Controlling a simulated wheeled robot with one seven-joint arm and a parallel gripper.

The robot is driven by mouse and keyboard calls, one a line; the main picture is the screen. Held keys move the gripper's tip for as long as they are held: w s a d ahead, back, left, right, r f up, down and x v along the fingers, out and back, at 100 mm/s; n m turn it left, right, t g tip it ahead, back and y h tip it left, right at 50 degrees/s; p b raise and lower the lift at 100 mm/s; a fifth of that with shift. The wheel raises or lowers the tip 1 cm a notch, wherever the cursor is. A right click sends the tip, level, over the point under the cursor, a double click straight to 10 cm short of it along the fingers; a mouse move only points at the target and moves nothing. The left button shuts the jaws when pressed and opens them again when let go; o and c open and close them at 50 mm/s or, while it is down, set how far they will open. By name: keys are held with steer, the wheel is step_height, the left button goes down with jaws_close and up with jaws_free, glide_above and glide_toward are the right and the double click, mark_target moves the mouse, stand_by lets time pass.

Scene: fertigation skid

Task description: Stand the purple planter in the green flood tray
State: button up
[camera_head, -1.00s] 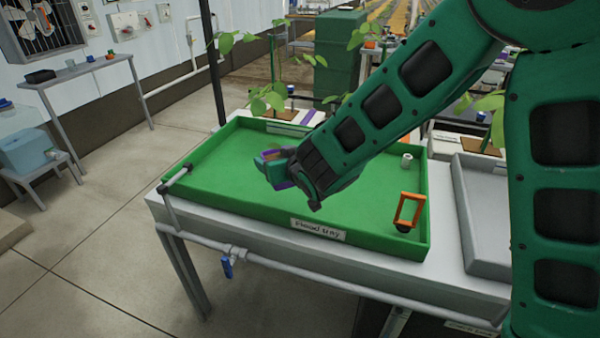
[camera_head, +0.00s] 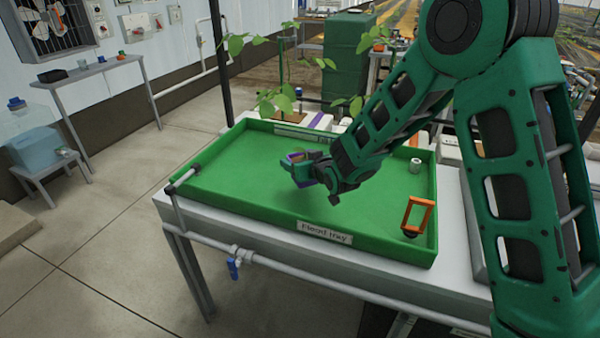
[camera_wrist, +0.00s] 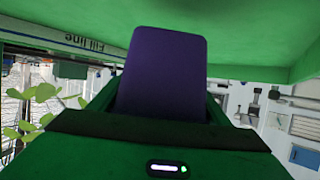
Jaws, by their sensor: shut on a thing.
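The green flood tray (camera_head: 265,205) lies on a bench in the head view, with a label on its front wall. My gripper (camera_head: 297,168) is over the middle of the tray, toward its back wall. It is shut on the purple planter (camera_head: 296,156), of which only a small part shows in the head view. In the wrist view the planter (camera_wrist: 165,70) fills the middle as a plain purple face between my fingers. The tray's green floor and a wall marked "Fill line" (camera_wrist: 85,42) show there too. I cannot tell whether the planter touches the tray floor.
An orange frame-shaped part (camera_head: 418,215) stands at the tray's front right corner, and a small white cylinder (camera_head: 415,165) near its right wall. Leafy plants (camera_head: 275,100) stand behind the tray. The tray's left and front floor is clear.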

steer(key=shift+w+d+f, duration=0.2)
steer(key=shift+w+f, duration=0.15)
steer(key=shift+w, duration=0.15)
steer(key=shift+f, duration=1.95)
steer(key=shift+f, duration=0.1)
steer(key=o, duration=1.2)
steer(key=v, duration=1.2)
steer(key=shift+d, duration=0.1)
